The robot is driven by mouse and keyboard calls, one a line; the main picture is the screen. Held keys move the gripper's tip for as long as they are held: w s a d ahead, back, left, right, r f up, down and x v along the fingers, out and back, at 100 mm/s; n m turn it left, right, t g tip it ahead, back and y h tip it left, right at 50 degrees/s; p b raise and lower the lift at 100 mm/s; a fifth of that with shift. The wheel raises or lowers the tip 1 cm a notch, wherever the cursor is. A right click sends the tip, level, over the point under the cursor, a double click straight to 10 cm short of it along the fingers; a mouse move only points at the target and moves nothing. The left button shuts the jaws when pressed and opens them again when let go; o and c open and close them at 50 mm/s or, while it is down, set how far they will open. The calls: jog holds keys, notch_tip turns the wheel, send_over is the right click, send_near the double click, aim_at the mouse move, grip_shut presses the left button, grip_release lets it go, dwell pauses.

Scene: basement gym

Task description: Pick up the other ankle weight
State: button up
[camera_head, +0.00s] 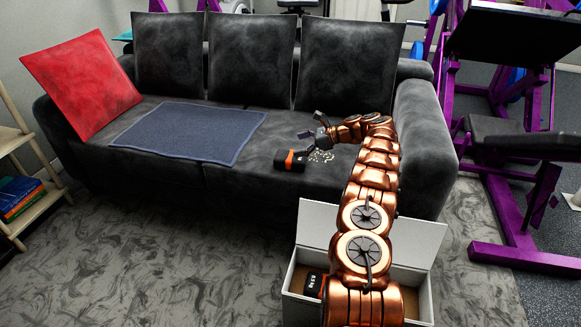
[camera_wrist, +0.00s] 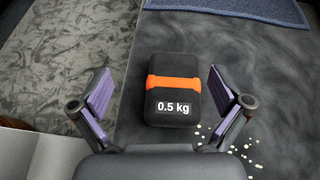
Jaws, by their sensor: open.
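A black ankle weight (camera_head: 290,160) with an orange band lies on the front of the grey sofa's seat. In the wrist view the ankle weight (camera_wrist: 175,92) reads "0.5 kg" and lies ahead of my gripper, between the lines of its two fingers. My gripper (camera_head: 312,127) is just above and beside it in the head view. In the wrist view my gripper (camera_wrist: 165,98) has its fingers wide apart, with nothing between the pads touching them. Another black and orange weight (camera_head: 313,283) marked with a label lies in the white box (camera_head: 300,258) on the floor, partly hidden by my arm.
The sofa (camera_head: 150,165) holds a blue-grey towel (camera_head: 190,132), a red cushion (camera_head: 82,82) and several dark cushions. Small pale crumbs (camera_head: 322,156) lie beside the weight. A wooden shelf (camera_head: 30,205) stands left, purple gym equipment (camera_head: 500,215) right.

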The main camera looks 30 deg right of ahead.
aim_at(291, 155)
jog(key=shift+m+t, duration=0.4)
jog(key=shift+m, duration=0.2)
jog(key=d+f, duration=0.1)
jog(key=f, duration=0.1)
jog(key=s+d+f+b, duration=0.1)
jog(key=d+f, duration=0.1)
jog(key=shift+s+d+f, duration=0.1)
jog(key=shift+d+f, duration=0.1)
jog(key=shift+f, duration=0.1)
jog(key=shift+b+x, duration=1.25)
jog(key=shift+x, duration=2.55)
jog(key=shift+d, duration=0.1)
jog(key=shift+c, duration=0.2)
jog(key=c, duration=1.3)
